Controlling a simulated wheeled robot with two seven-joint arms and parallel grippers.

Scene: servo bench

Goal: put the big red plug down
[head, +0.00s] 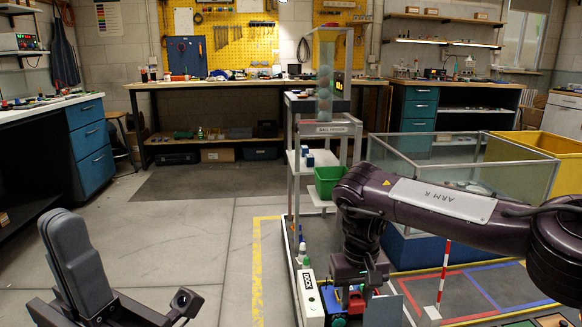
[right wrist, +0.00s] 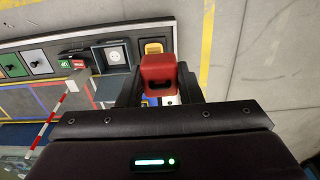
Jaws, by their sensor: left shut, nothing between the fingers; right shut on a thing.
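The big red plug (right wrist: 158,72) is between the two dark fingers of my right gripper (right wrist: 158,88) in the right wrist view. The gripper is shut on it. In the head view my right gripper (head: 358,290) hangs low at the end of the arm marked ARM R, and a bit of the red plug (head: 356,303) shows there. Below the plug, in the wrist view, is a strip with several square places (right wrist: 112,55), one with a yellow part (right wrist: 154,47). Whether the plug touches anything below is hidden.
A white box marked DOCK (head: 308,290) stands left of the right gripper. A red-and-white post (head: 443,275) stands to its right. A glass-walled tank (head: 420,150) and a green bin (head: 328,180) are behind.

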